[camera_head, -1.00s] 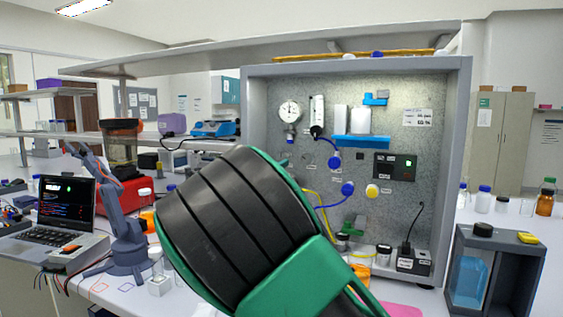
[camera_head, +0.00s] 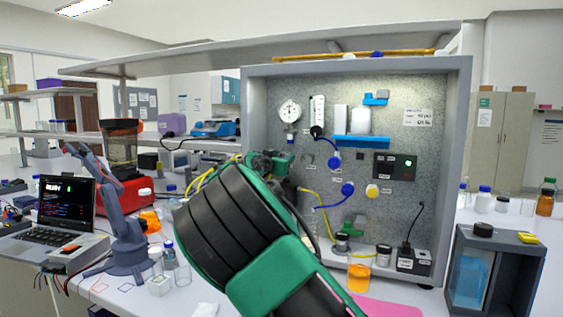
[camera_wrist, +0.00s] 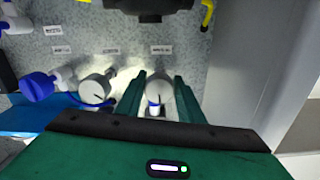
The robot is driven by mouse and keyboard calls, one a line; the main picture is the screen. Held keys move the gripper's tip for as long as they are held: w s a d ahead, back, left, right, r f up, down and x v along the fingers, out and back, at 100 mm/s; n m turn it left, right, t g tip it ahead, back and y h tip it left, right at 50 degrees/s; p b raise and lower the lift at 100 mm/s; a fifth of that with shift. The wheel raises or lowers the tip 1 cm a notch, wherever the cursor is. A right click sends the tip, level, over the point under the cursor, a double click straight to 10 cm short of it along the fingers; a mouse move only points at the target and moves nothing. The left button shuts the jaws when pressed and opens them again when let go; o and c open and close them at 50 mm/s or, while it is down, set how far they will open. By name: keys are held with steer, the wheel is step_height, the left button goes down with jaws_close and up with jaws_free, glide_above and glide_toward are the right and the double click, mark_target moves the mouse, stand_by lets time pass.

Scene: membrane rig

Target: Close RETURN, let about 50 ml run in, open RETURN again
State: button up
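In the head view my gripper (camera_head: 272,165) is at the left side of the grey rig panel (camera_head: 420,205), below the round gauge (camera_head: 290,110). My wrist hides part of the panel there. In the wrist view the two green fingers (camera_wrist: 158,95) stand apart on either side of a pale round part (camera_wrist: 159,88) with a blue section. I see no clear contact. A similar pale round part (camera_wrist: 97,90) is to its left, then a blue knob (camera_wrist: 40,87). The labels are too small to read, so I cannot tell which is RETURN. A beaker of orange liquid (camera_head: 359,278) stands below the panel.
The rig's side wall (camera_wrist: 240,70) rises close to the right of my fingers in the wrist view. Yellow tubing (camera_head: 318,195) and a blue shelf (camera_head: 361,142) are on the panel. A pink mat (camera_head: 388,312) lies in front. A small robot arm (camera_head: 125,235) and laptop (camera_head: 68,205) are left.

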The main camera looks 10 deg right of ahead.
steer(key=c, duration=0.5)
